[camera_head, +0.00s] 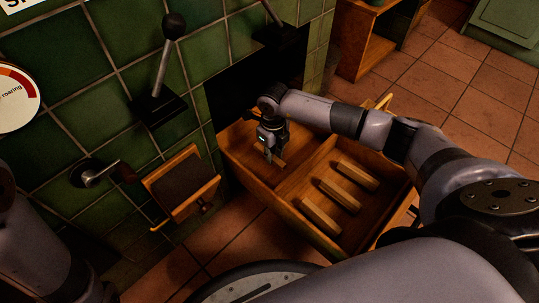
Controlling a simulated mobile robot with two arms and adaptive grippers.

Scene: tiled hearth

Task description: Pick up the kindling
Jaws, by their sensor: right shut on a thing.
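Three kindling sticks (338,194) lie side by side in the right compartment of a wooden box (287,212). My right gripper (271,153) points down over the box's left compartment. It is shut on a small brown wooden piece (280,160) that looks like a kindling stick, mostly hidden by the fingers. I cannot tell whether this piece touches the box floor. Part of my left arm shows at the left edge, but its gripper is out of view.
A green tiled wall (60,130) stands at the left, with a ball-topped lever (167,60), a crank handle (98,174), a gauge (15,98) and a small wooden-framed panel (180,183). A dark opening is behind the box. Tiled floor (480,85) is clear at the upper right.

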